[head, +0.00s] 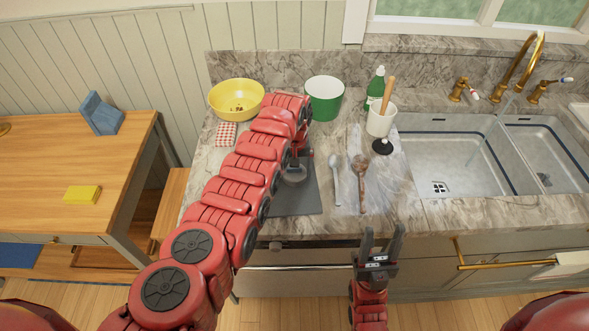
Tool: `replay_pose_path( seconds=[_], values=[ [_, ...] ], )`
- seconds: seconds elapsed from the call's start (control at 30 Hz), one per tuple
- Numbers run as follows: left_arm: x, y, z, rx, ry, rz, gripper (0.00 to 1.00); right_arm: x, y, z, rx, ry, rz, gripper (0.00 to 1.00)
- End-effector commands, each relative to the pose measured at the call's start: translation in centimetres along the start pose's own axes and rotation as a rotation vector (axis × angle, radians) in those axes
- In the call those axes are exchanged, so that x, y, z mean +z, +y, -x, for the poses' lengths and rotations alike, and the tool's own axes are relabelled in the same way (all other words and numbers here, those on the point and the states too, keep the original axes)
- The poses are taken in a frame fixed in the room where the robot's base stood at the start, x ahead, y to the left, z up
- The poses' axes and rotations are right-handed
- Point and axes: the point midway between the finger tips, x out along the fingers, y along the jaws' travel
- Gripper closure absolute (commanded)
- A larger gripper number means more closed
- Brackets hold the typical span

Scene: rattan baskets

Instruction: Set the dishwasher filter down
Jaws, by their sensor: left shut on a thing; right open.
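The dishwasher filter, a small grey round piece (293,174), is at my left gripper (296,164) in the head view. My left gripper is shut on it, over a dark grey mat (299,203) on the marble counter. My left arm hides part of the mat and part of the counter. I cannot tell whether the filter touches the mat. My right gripper (380,246) is open and empty, in front of the counter's front edge.
Two spoons, one grey (335,178) and one brown (361,183), lie right of the mat. A yellow bowl (237,98), green bucket (324,99), green bottle (375,87) and white utensil pot (381,120) stand behind. A double sink (450,165) is at right.

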Motion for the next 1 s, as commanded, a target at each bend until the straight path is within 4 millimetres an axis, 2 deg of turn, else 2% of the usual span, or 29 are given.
replay_pose_path(
  seconds=[0.1,0.13,0.17,0.47,0.63,0.8,1.0],
  values=[
    [0.0,0.0,-0.3,0.0,0.0,0.0,0.63,0.1,0.0,0.3,0.0,0.0,0.0,0.48],
    [0.0,0.0,-0.3,0.0,0.0,0.0,0.05,0.1,0.0,0.3,0.0,0.0,0.0,0.48],
    [0.0,0.0,-0.2,0.0,0.0,0.0,0.0,0.0,0.0,0.2,0.0,0.0,0.0,0.48],
    [0.0,0.0,0.2,0.0,0.0,0.0,0.0,0.0,0.0,-0.2,0.0,0.0,0.0,0.48],
    [-0.1,0.0,0.8,0.0,0.002,0.0,0.0,0.1,0.0,0.7,0.0,0.0,0.0,0.48],
    [-0.1,0.1,3.0,0.003,0.008,0.0,0.0,0.3,-0.1,1.6,0.0,0.0,0.0,0.48],
    [-0.2,0.1,8.2,0.003,0.01,0.0,0.0,0.6,-0.2,3.8,0.0,0.0,0.0,0.48]
  ],
)
